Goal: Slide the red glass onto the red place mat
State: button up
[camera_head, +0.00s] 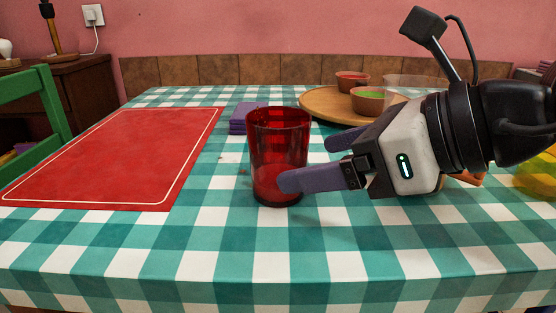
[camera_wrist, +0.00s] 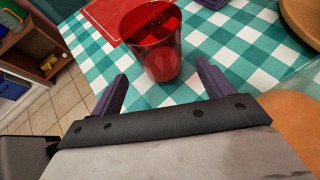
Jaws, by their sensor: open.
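The red glass (camera_head: 277,140) stands upright on the checked tablecloth in the head view, to the right of the red place mat (camera_head: 115,155) and apart from it. The glass is see-through and looks empty. My gripper (camera_head: 307,160) comes in from the right with its purple fingers spread. The near finger overlaps the glass's lower right side in the picture; the far finger is behind and to the right. In the wrist view the glass (camera_wrist: 155,45) stands just ahead of and between the fingertips (camera_wrist: 162,82). A corner of the mat (camera_wrist: 95,18) shows beyond it.
Folded purple napkins (camera_head: 246,117) lie behind the glass. A round wooden tray (camera_head: 325,103) with small bowls (camera_head: 368,100) stands at the back right, behind my gripper. A green chair (camera_head: 35,110) is at the left. The cloth between glass and mat is clear.

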aim_at(304, 162)
jog(key=shift+b+x, duration=1)
jog(key=shift+x, duration=2.05)
jog(key=shift+d, duration=0.1)
jog(key=c, duration=0.7)
